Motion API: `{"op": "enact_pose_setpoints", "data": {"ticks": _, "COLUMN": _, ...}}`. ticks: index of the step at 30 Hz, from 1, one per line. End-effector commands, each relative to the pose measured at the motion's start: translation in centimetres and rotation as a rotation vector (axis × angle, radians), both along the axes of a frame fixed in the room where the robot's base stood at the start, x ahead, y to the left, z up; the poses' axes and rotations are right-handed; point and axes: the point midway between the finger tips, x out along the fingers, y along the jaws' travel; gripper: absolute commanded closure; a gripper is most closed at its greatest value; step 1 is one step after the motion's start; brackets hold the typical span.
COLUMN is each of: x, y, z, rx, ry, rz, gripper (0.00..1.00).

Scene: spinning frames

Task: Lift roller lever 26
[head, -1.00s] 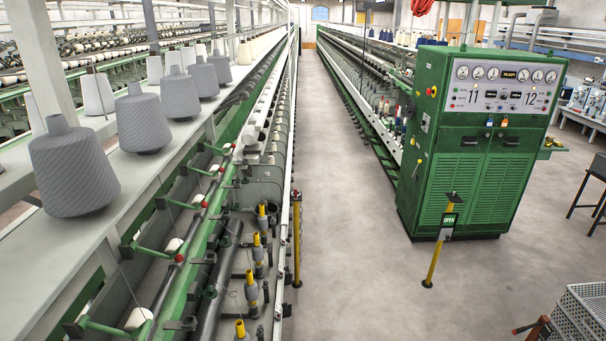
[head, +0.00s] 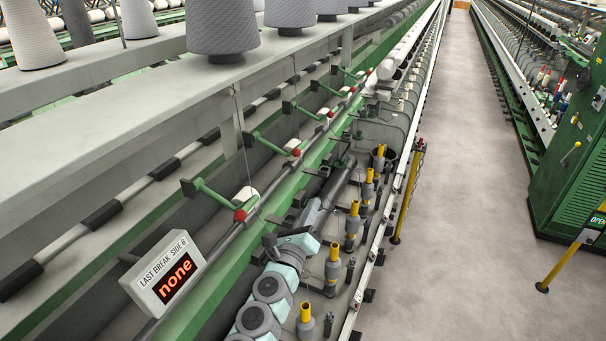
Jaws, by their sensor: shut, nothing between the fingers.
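Several green roller levers with red knobs line the green rail of the spinning frame. The nearest lever (head: 216,199) ends in a red knob beside a white roller. A second lever (head: 272,143) and a third lever (head: 306,110) stand farther along. No number is readable on any lever, so I cannot tell which is 26. My arm, grey with pale blue caps, rises from the bottom centre over the right side of the rail.
A tilted display (head: 165,274) reads "LAST BREAK SIDE 6 none" at lower left. Grey yarn cones (head: 222,28) stand on the shelf (head: 120,90) above. Yellow-topped spindles (head: 333,268) line the right side. A yellow post (head: 408,195) borders the clear aisle floor (head: 445,230).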

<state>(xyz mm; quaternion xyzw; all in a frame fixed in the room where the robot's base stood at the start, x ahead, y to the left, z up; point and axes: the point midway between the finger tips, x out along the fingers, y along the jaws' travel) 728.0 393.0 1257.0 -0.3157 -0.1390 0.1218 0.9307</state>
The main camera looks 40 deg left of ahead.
Motion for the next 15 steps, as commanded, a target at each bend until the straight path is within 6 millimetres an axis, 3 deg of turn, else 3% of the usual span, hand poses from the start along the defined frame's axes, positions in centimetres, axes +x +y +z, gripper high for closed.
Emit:
{"op": "enact_pose_setpoints", "data": {"ticks": 1, "x": -0.5, "y": 1.4, "z": 0.7, "rx": 0.04, "ry": 0.001, "rz": 0.044, "gripper": 1.0}}
{"op": "enact_pose_setpoints", "data": {"ticks": 4, "x": -1.0, "y": 3.0, "z": 1.8, "rx": 0.082, "ry": 0.008, "rz": 0.093, "gripper": 1.0}}
{"op": "enact_pose_setpoints", "data": {"ticks": 8, "x": -0.5, "y": 3.5, "z": 2.2, "rx": 0.088, "ry": 0.009, "rz": 0.101, "gripper": 1.0}}
{"op": "enact_pose_setpoints", "data": {"ticks": 15, "x": 2.1, "y": 4.6, "z": 2.8, "rx": 0.081, "ry": 0.007, "rz": 0.1, "gripper": 1.0}}
